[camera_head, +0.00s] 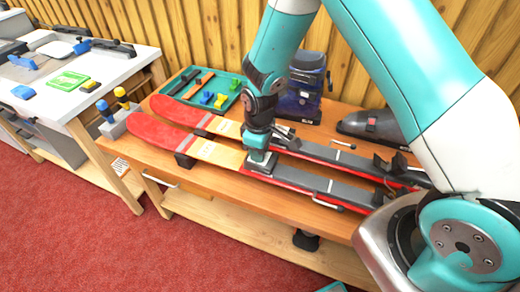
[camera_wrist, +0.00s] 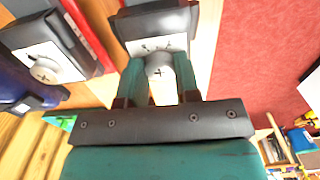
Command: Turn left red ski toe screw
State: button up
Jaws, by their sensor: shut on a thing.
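Two skis lie side by side on the wooden bench, with red tips, cream middles and dark rear parts. The near ski (camera_head: 158,135) has a grey toe piece (camera_head: 259,168) under my gripper (camera_head: 258,152). In the wrist view, my gripper (camera_wrist: 160,85) is shut on a round pale toe screw (camera_wrist: 159,66) with a cross slot, one finger on each side. The screw stands on a white plate of the toe piece (camera_wrist: 153,22). The far ski (camera_head: 190,112) has its own toe piece with a similar screw (camera_wrist: 45,70), which nothing touches.
A green tray (camera_head: 222,101) with tools and small coloured pieces lies behind the ski tips. A dark blue boot (camera_head: 300,95) and a grey boot (camera_head: 372,126) stand at the back. Screwdrivers (camera_head: 121,97) stand in a grey holder at the bench's left end. A white table (camera_head: 110,63) is at the left.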

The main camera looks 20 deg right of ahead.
dwell(0.3)
jog(key=o, duration=0.9)
jog(key=shift+o, duration=0.2)
notch_tip(320, 180, up, 18)
jog(key=shift+f+b, duration=0.2)
jog(key=shift+b, duration=0.15)
jog(key=s+a+r+y, duration=0.1)
jog(key=s+r, duration=0.2)
jog(key=s, duration=0.4)
jog(key=s+a+r+m+y, duration=0.1)
jog(key=s+a+r, duration=0.1)
jog(key=s, duration=0.6)
jog(key=s+a+r+m+y, duration=0.1)
jog(key=s+r+y, duration=0.1)
jog(key=s+r, duration=0.3)
jog(key=s, duration=0.3)
jog(key=shift+a, duration=0.3)
